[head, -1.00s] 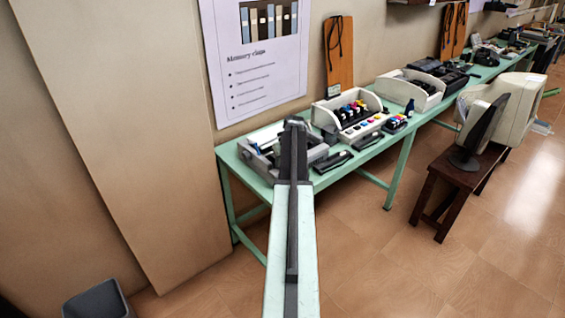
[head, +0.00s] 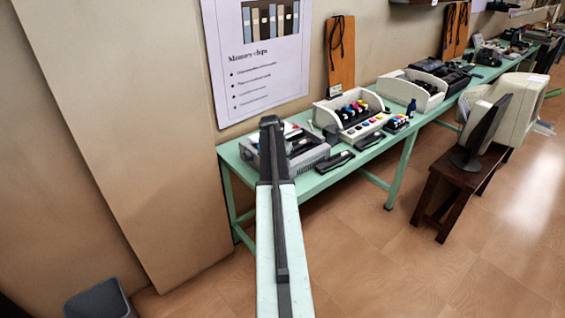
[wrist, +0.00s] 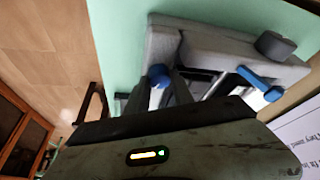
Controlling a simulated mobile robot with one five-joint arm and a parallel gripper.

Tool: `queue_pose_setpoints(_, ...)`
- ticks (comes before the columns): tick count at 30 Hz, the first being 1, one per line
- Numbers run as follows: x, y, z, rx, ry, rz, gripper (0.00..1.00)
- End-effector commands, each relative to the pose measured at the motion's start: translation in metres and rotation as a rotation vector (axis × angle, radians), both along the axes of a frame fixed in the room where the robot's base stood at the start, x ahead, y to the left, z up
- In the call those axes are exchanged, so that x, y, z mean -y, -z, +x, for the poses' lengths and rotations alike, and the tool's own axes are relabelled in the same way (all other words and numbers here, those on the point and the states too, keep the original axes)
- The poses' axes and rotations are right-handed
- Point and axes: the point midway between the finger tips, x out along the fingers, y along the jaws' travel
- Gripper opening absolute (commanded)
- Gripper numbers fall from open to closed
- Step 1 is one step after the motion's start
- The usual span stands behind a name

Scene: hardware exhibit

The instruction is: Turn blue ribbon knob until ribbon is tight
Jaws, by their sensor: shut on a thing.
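A grey printer-like machine (head: 312,158) sits at the near end of the green table, partly hidden behind my arm. In the wrist view the machine (wrist: 215,40) shows a blue knob (wrist: 158,73) at its near left corner. My gripper (wrist: 165,85) is shut on this blue knob, its dark fingers touching it. A second blue part (wrist: 260,80), like a lever, lies further right on the machine, with a grey round knob (wrist: 275,45) beyond it. The ribbon cannot be made out. In the head view my fingertips are hidden.
The green table (head: 330,178) runs back to the right along the wall. A white unit with coloured cartridges (head: 355,112) and small dark items stand beside the machine. A monitor (head: 485,130) rests on a dark stool. A grey bin (head: 98,300) is at lower left.

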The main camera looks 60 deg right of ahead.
Motion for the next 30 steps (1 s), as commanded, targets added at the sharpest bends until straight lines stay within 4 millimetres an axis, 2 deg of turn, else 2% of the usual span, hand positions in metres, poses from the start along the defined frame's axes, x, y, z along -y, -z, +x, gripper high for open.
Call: queue_pose_setpoints(30, 0.0027, 0.0005, 0.0090, 0.003, 0.964, 0.005, 0.00)
